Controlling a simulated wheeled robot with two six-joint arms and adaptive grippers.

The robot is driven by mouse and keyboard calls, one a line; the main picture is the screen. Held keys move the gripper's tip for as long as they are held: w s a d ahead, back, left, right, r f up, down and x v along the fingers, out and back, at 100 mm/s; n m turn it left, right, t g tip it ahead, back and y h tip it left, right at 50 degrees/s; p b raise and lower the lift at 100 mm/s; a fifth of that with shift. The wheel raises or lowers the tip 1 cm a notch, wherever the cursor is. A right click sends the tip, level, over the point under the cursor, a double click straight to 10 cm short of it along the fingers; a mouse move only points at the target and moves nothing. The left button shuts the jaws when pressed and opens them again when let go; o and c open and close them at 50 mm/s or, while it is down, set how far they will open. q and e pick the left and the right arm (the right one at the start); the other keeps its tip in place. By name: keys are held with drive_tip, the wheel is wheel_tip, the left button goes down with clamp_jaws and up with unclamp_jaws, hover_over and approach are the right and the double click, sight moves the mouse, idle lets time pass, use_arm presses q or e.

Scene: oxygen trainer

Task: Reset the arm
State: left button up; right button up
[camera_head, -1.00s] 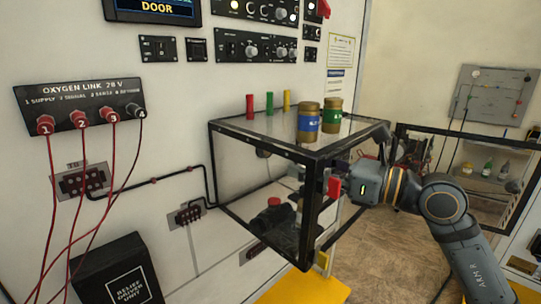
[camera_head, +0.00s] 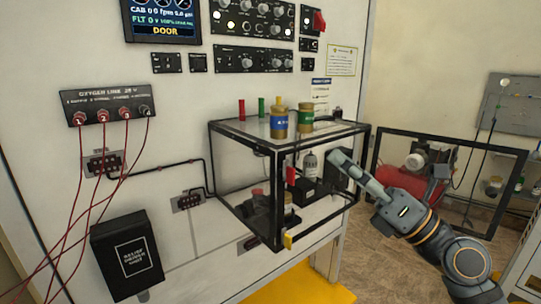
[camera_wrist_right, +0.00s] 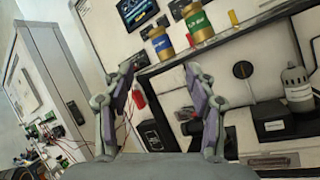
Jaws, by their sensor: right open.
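My right gripper (camera_head: 346,172) is open and empty. In the head view it is at the right side of the clear, black-framed box (camera_head: 363,150), overlapping its edge; I cannot tell whether they touch. My right arm (camera_head: 430,232) comes in from the lower right. In the right wrist view the two fingers (camera_wrist_right: 160,88) stand wide apart with nothing between them. A blue-banded canister (camera_head: 279,123) and a green-banded canister (camera_head: 305,118) stand on top of the box. A grey bottle (camera_head: 310,164) stands inside it. My left gripper is out of view.
A wall panel carries the oxygen link plate (camera_head: 110,93) with red cables. A black relief driver unit (camera_head: 127,258) is mounted below it. A black-framed structure (camera_head: 452,143) with a red machine (camera_head: 412,184) behind it stands right. Tan floor lies between.

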drive_tip(key=w+d+f+m+t+h, duration=0.2)
drive_tip(key=d+f+m+t+h, duration=0.4)
drive_tip(key=m+h, duration=0.6)
drive_tip(key=w+d+f+m+t+h, duration=0.1)
drive_tip(key=d+f+m+t+h, duration=0.25)
drive_tip(key=d+m+h, duration=0.8)
wheel_tip(320, 180, down, 20)
drive_tip(key=s+d+m+g, duration=0.1)
drive_tip(key=s+m+g, duration=0.2)
drive_tip(key=m+g, duration=0.85)
drive_tip(key=s+a+f+m+g+y, duration=0.2)
drive_tip(key=s+a+f+g, duration=0.2)
drive_tip(key=s+f, duration=0.55)
drive_tip(key=s+a+f+m+g+y, duration=0.2)
drive_tip(key=s+a+f+m+g, duration=0.15)
drive_tip(key=s+f, duration=0.6)
wheel_tip(320, 180, down, 26)
drive_tip(key=s+d+g, duration=0.1)
drive_tip(key=d+g, duration=0.1)
drive_tip(key=d, duration=0.1)
drive_tip(key=s+d+f+g, duration=0.1)
drive_tip(key=s+f, duration=1.6)
drive_tip(key=s, duration=0.2)
drive_tip(key=shift+p, duration=0.35)
